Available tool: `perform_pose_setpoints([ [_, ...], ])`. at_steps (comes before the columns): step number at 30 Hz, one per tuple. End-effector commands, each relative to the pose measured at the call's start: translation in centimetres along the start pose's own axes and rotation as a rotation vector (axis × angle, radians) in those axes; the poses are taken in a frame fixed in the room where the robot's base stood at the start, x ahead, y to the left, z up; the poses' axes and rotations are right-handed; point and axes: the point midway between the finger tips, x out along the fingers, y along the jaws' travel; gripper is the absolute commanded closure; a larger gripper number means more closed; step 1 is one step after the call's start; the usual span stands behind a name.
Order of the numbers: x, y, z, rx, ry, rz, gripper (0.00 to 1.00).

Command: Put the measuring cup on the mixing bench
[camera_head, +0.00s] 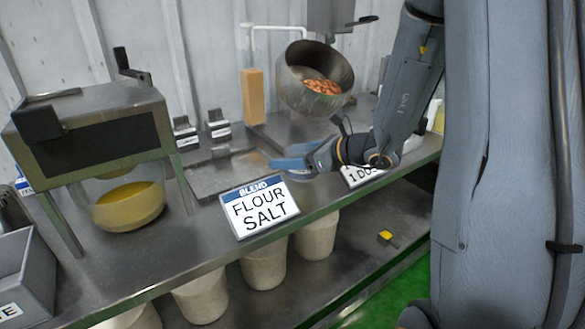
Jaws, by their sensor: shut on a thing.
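My gripper (284,163) reaches in from the right, low over the steel bench (345,205), just behind the white sign reading BLEND FLOUR SALT. It is shut on a small pale blue-grey thing at its fingers, which looks like the measuring cup (300,176). The fingers hide most of the cup, so its shape and tilt are unclear. I cannot tell whether its underside touches the bench.
The BLEND sign (260,207) and a second sign (361,173) stand along the front edge. A shallow steel tray (215,178) lies left of my gripper. A tilted drum (312,72) with brown pieces hangs behind. A glass bowl (128,206) of yellow contents stands left.

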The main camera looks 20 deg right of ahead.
Motion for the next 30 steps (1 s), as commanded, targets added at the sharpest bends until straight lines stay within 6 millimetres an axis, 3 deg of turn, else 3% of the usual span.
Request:
perform_pose_setpoints([
  [12,1.6,0.0,-3.8,0.0,0.0,0.0,0.59],
  [26,1.8,0.0,-4.4,-0.001,0.0,-0.001,0.59],
  [27,1.8,0.0,-4.3,-0.001,0.0,-0.001,0.27],
  [30,1.8,0.0,-4.3,-0.001,0.0,-0.001,0.24],
])
